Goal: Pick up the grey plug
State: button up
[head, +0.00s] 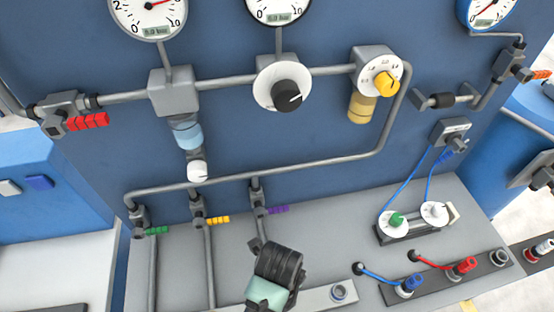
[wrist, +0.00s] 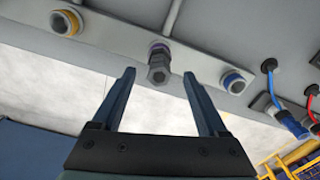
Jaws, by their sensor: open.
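The grey plug (wrist: 159,66) sits in the purple-ringed socket (wrist: 159,46) of a light strip, in the wrist view. It has a hexagonal body with its round end facing the camera. My gripper (wrist: 159,77) is open, with one dark blue finger on each side of the plug. Both fingers look clear of it, though the depth gap cannot be told. The head view does not show the plug or the fingers; my dark wrist part (head: 279,267) covers that area of the strip (head: 315,300).
In the wrist view, a yellow-ringed socket (wrist: 66,23) lies left of the plug and a blue-ringed socket (wrist: 233,81) right. Blue (head: 410,284) and red (head: 464,266) cabled plugs stand further right. Pipes with coloured valve handles (head: 217,219) rise behind my wrist.

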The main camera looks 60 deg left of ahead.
jog(key=shift+a+f, duration=0.2)
jog(key=shift+f, duration=2.05)
grip_shut()
